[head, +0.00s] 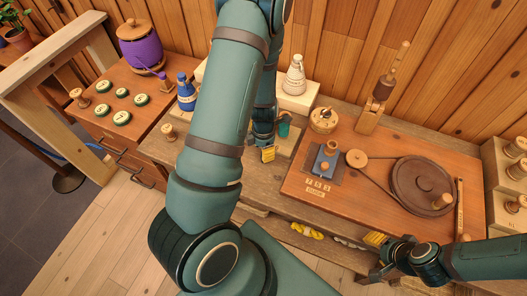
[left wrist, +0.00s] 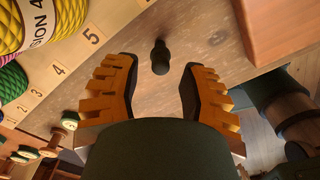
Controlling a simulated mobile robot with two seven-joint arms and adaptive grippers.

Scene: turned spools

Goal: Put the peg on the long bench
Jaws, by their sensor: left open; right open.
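A small dark green peg (left wrist: 160,57) with a narrower knob end shows in the left wrist view, over the brown wood of the long bench (left wrist: 215,35). My left gripper (left wrist: 160,66) is open, with a finger on each side of the peg and visible gaps between. My arm partly hides this spot. My right gripper (head: 374,257) is open and empty at the bench's front right.
A board with a large dark wheel (head: 423,186) and a blue block (head: 325,160) fills the bench's right. A blue bottle (head: 186,93) and a wooden spool (head: 168,131) stand left. A purple pot (head: 141,46) is on the drawer cabinet (head: 91,124). Yarn (head: 307,231) lies below.

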